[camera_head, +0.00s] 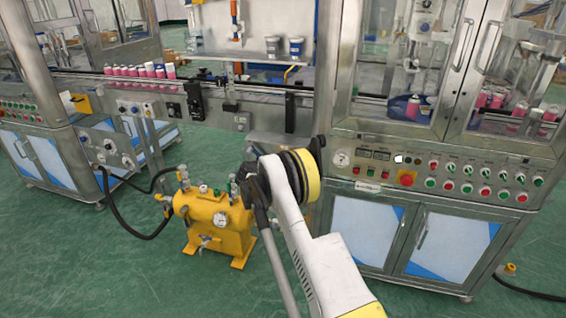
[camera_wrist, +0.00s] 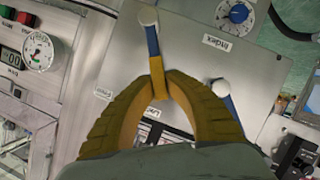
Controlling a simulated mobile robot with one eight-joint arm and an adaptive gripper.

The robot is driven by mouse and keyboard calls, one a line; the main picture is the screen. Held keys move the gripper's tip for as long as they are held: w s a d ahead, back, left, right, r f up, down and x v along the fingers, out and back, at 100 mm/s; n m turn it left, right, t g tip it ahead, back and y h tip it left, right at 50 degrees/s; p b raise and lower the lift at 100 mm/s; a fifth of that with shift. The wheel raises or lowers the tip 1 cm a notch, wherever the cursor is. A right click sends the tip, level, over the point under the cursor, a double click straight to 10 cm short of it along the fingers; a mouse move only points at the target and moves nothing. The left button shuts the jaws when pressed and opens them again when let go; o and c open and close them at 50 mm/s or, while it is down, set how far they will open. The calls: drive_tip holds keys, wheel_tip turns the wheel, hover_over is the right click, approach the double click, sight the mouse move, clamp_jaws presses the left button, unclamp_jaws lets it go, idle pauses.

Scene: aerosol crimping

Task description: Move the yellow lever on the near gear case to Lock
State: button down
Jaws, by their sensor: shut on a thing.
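In the wrist view, the two ridged yellow fingers of my gripper (camera_wrist: 158,88) meet on the yellow part of a lever (camera_wrist: 156,72). The lever continues upward as a blue shaft to a white ball end (camera_wrist: 148,16), over a grey metal panel (camera_wrist: 190,62). Small white labels sit left of the fingers (camera_wrist: 103,94) and between them; I cannot read these surely. In the head view my arm's wrist hides my gripper and the lever, beside the machine's control panel.
A second lever (camera_wrist: 230,104), blue with a white ball, is close to the right finger. A blue dial (camera_wrist: 238,14) labelled Index is above it. A gauge (camera_wrist: 38,52) is at left. A yellow tank (camera_head: 214,222) stands on the floor left of my arm.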

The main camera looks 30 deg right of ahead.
idle(0.3)
drive_tip(key=c, duration=1.4)
unclamp_jaws()
drive_tip(key=shift+f, duration=0.1)
drive_tip(key=v, duration=1.2)
